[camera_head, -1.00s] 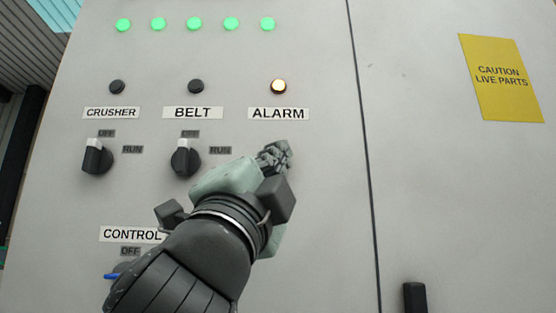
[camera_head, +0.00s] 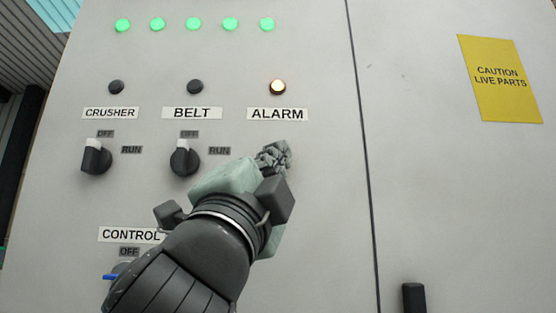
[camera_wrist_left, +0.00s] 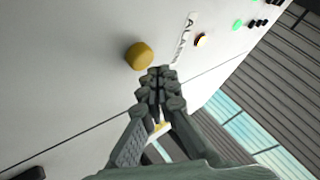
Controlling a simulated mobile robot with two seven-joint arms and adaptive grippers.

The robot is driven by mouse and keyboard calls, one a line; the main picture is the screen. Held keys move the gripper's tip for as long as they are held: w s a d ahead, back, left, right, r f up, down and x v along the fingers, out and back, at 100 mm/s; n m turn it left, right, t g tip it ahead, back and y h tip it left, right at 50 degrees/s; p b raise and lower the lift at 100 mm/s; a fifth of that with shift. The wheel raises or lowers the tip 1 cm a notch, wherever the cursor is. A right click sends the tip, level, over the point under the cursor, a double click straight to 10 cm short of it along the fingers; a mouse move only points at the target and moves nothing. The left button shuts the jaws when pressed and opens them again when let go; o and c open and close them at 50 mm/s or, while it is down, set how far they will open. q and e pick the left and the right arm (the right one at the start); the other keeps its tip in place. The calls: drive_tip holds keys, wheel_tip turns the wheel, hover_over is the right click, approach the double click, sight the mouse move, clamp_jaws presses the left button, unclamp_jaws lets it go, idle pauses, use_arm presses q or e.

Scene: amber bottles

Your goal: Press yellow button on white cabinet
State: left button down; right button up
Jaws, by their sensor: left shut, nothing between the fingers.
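The white cabinet (camera_head: 318,210) fills most of the head view. My left gripper (camera_head: 274,157) is shut and empty, its fingertips in front of the panel just below the ALARM label (camera_head: 278,114). The yellow button (camera_wrist_left: 139,55) shows in the left wrist view as a round raised knob on the white panel. The shut fingertips (camera_wrist_left: 160,75) are close beside it, toward the lower right in that picture. I cannot tell whether they touch the button or the panel. In the head view the button is hidden behind my gripper. My right gripper is not in view.
The alarm lamp (camera_head: 278,87) glows amber. CRUSHER (camera_head: 97,156) and BELT (camera_head: 185,157) selector knobs stick out at left. A blue-tipped CONTROL switch (camera_head: 113,276) is partly hidden by my arm. A black handle (camera_head: 414,297) and yellow caution sign (camera_head: 501,78) are right of the door seam.

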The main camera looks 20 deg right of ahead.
use_arm(q)
drive_tip(key=shift+w, duration=0.15)
drive_tip(key=shift+w+d, duration=0.1)
drive_tip(key=shift+w, duration=0.15)
drive_tip(key=shift+w+d, duration=0.1)
drive_tip(key=shift+w, duration=0.35)
idle(0.6)
drive_tip(key=shift+s, duration=0.15)
drive_tip(key=shift+s+a, duration=0.25)
drive_tip(key=shift+s, duration=0.45)
drive_tip(key=shift+s+a, duration=0.25)
drive_tip(key=shift+s, duration=0.55)
drive_tip(key=shift+s+a, duration=0.2)
drive_tip(key=shift+s, duration=0.6)
drive_tip(key=shift+s+a, duration=0.25)
drive_tip(key=shift+s, duration=0.55)
